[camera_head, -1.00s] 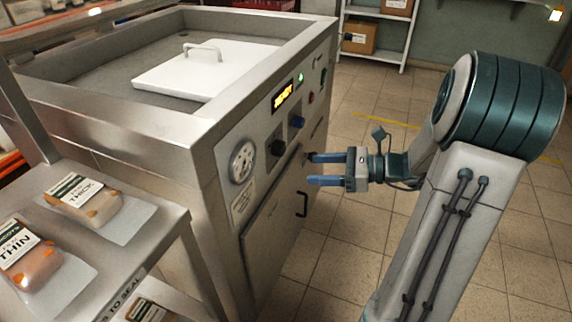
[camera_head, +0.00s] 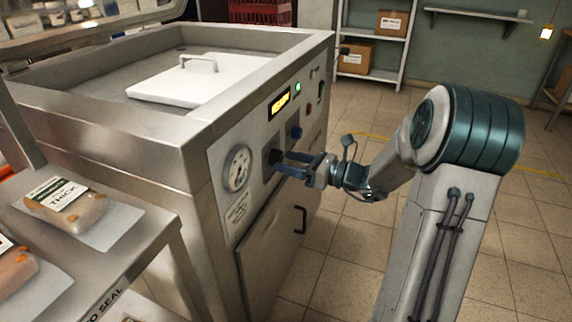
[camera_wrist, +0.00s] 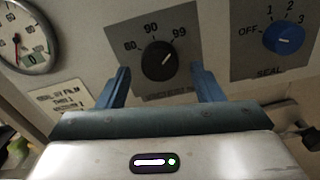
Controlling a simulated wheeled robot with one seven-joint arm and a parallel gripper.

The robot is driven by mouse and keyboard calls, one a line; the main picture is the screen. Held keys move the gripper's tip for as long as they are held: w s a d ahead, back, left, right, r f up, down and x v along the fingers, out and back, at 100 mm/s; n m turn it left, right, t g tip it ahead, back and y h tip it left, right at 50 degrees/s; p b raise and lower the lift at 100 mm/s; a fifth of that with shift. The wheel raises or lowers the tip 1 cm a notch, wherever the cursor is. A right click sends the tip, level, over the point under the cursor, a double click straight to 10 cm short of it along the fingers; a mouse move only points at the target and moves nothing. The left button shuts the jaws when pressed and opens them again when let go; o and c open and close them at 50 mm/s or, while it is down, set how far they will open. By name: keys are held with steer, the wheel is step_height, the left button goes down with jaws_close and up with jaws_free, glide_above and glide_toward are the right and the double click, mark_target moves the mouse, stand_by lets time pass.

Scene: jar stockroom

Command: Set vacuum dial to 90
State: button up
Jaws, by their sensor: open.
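The vacuum dial (camera_wrist: 158,61) is a black knob on a dark plate marked 80 or 60, 90 and 99; the first number is hard to read. Its white pointer line is aimed up and right, toward 99. In the head view the black dial (camera_head: 275,156) sits on the machine's front panel, right of the gauge. My gripper (camera_head: 281,164) is open at the panel, fingertips close to the dial. In the wrist view its two blue fingers (camera_wrist: 160,83) stand left and right below the knob, apart from it. Whether they touch the panel cannot be told.
A blue seal knob (camera_wrist: 284,38) with OFF, 1, 2, 3 is right of the dial. A round gauge (camera_head: 237,167) is left of it. A door handle (camera_head: 300,220) sticks out below. A shelf with packed food (camera_head: 70,208) stands at left. The floor at right is clear.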

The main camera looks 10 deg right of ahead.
steer(key=shift+x, duration=0.8)
steer(key=c, duration=1)
steer(key=shift+o, duration=0.2)
steer(key=shift+n, duration=0.3)
steer(key=n+b, duration=0.3)
steer(key=n, duration=0.2)
steer(key=shift+f, duration=0.15)
steer(key=shift+d+n+b, duration=0.1)
steer(key=shift+n+b, duration=1.35)
steer(key=shift+n, duration=0.55)
